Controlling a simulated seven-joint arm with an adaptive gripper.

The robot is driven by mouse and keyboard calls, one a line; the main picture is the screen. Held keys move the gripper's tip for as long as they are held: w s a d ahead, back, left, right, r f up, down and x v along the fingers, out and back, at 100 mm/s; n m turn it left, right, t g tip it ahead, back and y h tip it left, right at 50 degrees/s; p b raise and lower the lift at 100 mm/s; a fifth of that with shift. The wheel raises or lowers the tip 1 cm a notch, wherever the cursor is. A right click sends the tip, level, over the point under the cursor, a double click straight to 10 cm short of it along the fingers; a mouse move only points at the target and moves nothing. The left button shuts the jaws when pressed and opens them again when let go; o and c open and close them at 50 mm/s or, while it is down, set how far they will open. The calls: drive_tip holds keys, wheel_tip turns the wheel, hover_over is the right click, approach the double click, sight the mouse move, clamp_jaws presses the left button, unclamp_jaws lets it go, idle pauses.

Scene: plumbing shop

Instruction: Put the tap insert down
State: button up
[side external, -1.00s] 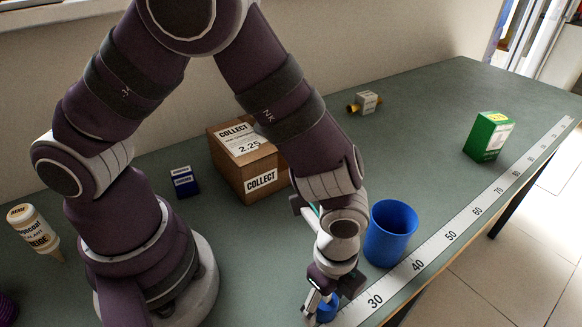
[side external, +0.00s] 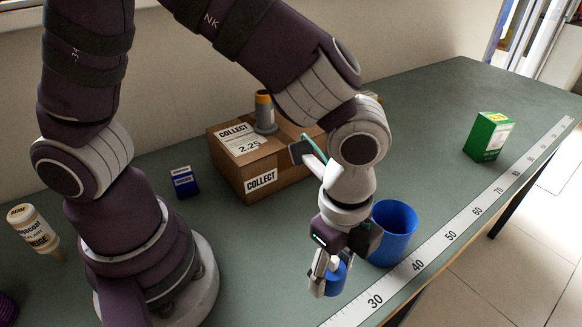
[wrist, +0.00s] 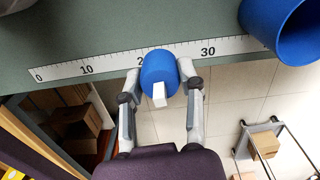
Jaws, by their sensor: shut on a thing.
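The tap insert is a short blue cylinder with a white square stem (side external: 336,279); it also shows in the wrist view (wrist: 158,68). My gripper (side external: 326,287) is shut on it, with one finger on each side of the blue body in the wrist view. The gripper points down, and the insert appears to be held above the bench near its front edge. In the wrist view the insert overlaps the ruler strip between the 20 and 30 marks.
A blue cup (side external: 394,236) stands close behind and right of my gripper. The white ruler strip (side external: 449,238) runs along the bench's front edge. A cardboard box (side external: 232,171) with a grey and orange fitting (side external: 264,112), a small blue box (side external: 184,182) and a green box (side external: 488,137) stand farther back.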

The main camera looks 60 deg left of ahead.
drive_tip(key=shift+w+a+r+n, duration=0.15)
drive_tip(key=shift+w+r+n, duration=0.15)
drive_tip(key=shift+r, duration=0.3)
drive_tip(key=shift+w+a+r+n, duration=0.15)
drive_tip(key=shift+w+r+n, duration=0.1)
drive_tip(key=shift+r, duration=0.35)
drive_tip(key=w+a+r+n, duration=0.3)
drive_tip(key=w+a+n, duration=0.2)
drive_tip(key=a+n, duration=0.3)
drive_tip(key=w+a+r+n, duration=0.4)
drive_tip(key=w+a+n, duration=0.1)
drive_tip(key=a+n, duration=0.3)
drive_tip(key=m, duration=1.7)
approach(324, 311)
wheel_tip(324, 311, down, 6)
drive_tip(key=shift+f, duration=0.25)
drive_tip(key=shift+f, duration=0.1)
drive_tip(key=o, duration=1.1)
drive_tip(key=shift+o, duration=0.2)
